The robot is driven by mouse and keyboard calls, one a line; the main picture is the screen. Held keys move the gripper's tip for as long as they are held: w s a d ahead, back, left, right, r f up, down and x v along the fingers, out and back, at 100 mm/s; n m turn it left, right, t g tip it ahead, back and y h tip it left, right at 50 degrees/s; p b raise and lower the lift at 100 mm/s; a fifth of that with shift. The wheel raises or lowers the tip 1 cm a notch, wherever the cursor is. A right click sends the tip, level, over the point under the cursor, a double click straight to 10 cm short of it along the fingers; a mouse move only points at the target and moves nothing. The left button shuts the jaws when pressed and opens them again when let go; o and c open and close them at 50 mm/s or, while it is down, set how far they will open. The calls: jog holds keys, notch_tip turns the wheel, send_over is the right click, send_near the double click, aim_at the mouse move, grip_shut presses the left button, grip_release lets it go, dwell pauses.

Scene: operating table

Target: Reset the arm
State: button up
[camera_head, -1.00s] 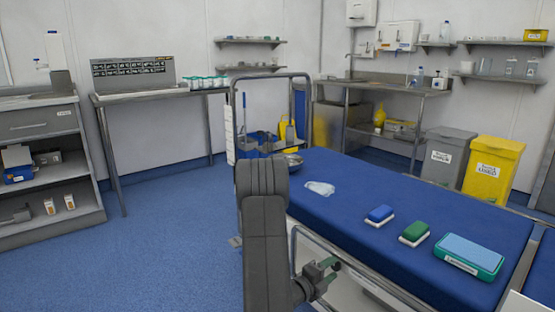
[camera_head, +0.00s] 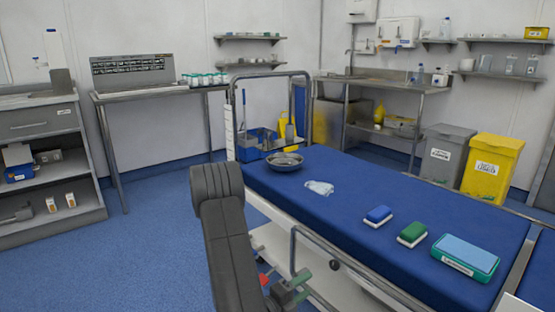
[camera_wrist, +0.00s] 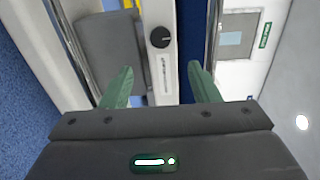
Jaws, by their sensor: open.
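My gripper (camera_wrist: 160,85) shows in the wrist view with its two green fingers spread apart and nothing between them. In the head view my arm rises at the lower middle, left of the operating table (camera_head: 355,200), and part of my gripper (camera_head: 290,288) shows low beside the table's side. On the blue table top lie a metal bowl (camera_head: 285,162), a crumpled pale item (camera_head: 319,187), a blue sponge-like block (camera_head: 378,215), a green one (camera_head: 412,233) and a teal-lidded box (camera_head: 466,256).
A metal side rail (camera_head: 330,245) runs along the table's near side. A cleaning trolley (camera_head: 262,140) stands behind the table's far end. Grey (camera_head: 447,155) and yellow bins (camera_head: 491,168) stand at right. The blue floor (camera_head: 140,250) at left is clear.

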aim_at(333, 267)
jog(key=b+x, duration=0.2)
jog(key=x, duration=1)
jog(key=shift+w, duration=0.1)
jog(key=shift+a+n, duration=0.15)
jog(key=shift+n, duration=0.75)
jog(key=n, duration=0.3)
jog(key=shift+r, duration=0.1)
jog(key=n, duration=0.3)
jog(key=shift+r+n+p, duration=0.15)
jog(key=shift+n+p, duration=0.3)
jog(key=shift+n, duration=0.45)
jog(key=n+p, duration=0.2)
jog(key=shift+r+n, duration=0.1)
jog(key=shift+n, duration=0.2)
jog(key=n+p, duration=0.4)
jog(key=p, duration=0.1)
jog(key=shift+n+p, duration=0.8)
jog(key=shift+p, duration=0.15)
